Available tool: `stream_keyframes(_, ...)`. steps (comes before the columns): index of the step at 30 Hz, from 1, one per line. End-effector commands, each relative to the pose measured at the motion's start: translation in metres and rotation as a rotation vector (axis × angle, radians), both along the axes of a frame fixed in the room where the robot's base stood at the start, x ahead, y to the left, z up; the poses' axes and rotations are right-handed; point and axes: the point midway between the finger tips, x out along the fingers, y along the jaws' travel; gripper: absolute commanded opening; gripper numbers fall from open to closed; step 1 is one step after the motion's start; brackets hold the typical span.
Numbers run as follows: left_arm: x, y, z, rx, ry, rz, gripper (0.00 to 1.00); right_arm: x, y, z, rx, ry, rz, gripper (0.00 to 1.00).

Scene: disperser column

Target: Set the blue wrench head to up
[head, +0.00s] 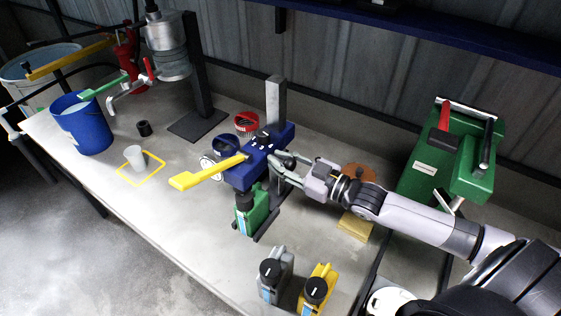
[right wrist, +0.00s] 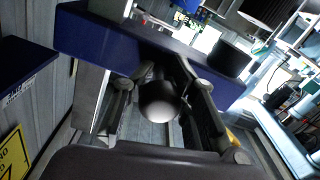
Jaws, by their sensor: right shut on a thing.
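The blue head (head: 240,178) sits at the middle of the bench by a grey upright post (head: 275,97). A long yellow handle (head: 195,178) sticks out from it to the left, roughly level. My right gripper (head: 281,164) reaches in from the right and meets the right side of the blue head. In the right wrist view my right gripper (right wrist: 165,78) is shut around a round dark knob (right wrist: 160,103) in front of the blue body (right wrist: 110,35). The fingers hide parts of the knob's mount. My left gripper is out of view.
A green can (head: 255,212) stands below the blue head. Grey (head: 275,278) and yellow (head: 318,290) cans stand nearer. A blue bucket (head: 82,125) and a white cup (head: 135,157) are left. A green machine (head: 440,160) is right. The bench's left front is clear.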

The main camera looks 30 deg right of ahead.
Motion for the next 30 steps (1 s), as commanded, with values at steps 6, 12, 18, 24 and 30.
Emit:
stream_keyframes(6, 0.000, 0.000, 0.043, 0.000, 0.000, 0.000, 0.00, 0.000, 0.000, 0.050, -0.001, 0.000, 0.001, 0.00)
stream_keyframes(12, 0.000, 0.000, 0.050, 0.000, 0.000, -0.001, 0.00, 0.000, 0.000, 0.060, 0.000, 0.000, 0.001, 0.00)
stream_keyframes(18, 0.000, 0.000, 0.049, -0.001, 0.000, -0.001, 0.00, 0.000, 0.000, 0.060, 0.001, -0.004, 0.001, 0.00)
stream_keyframes(24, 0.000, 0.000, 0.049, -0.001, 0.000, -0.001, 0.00, 0.000, 0.000, 0.061, 0.001, -0.006, 0.001, 0.33)
stream_keyframes(30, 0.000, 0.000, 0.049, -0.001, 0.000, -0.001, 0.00, 0.000, 0.000, 0.059, 0.001, -0.003, 0.001, 0.38)
